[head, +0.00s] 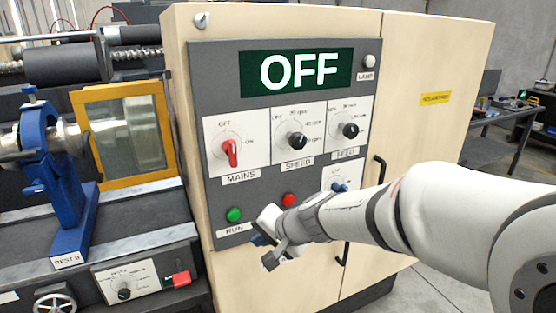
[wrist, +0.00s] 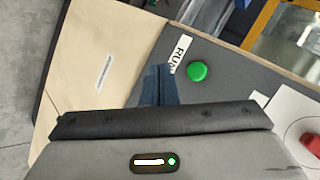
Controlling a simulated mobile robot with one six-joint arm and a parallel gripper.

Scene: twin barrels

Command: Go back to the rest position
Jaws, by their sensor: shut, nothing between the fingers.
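My gripper (head: 264,238) is shut and empty in front of the lower part of the grey control panel (head: 262,182), just right of the RUN label. My arm reaches in from the right and hides part of the panel's lower right. The green button (head: 234,215) and the red button (head: 288,199) show close to the gripper. In the wrist view the shut fingers (wrist: 158,85) point at the panel beside the RUN label, with the green button (wrist: 197,71) to their right. The display (head: 297,70) reads OFF.
The red MAINS knob (head: 230,150), SPEED knob (head: 297,141) and FEED knob (head: 349,130) are above my gripper. A lathe with a blue rest (head: 55,170) and yellow-framed guard (head: 127,135) stands left. A black door handle (head: 379,172) is near my arm. Floor shows at lower right.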

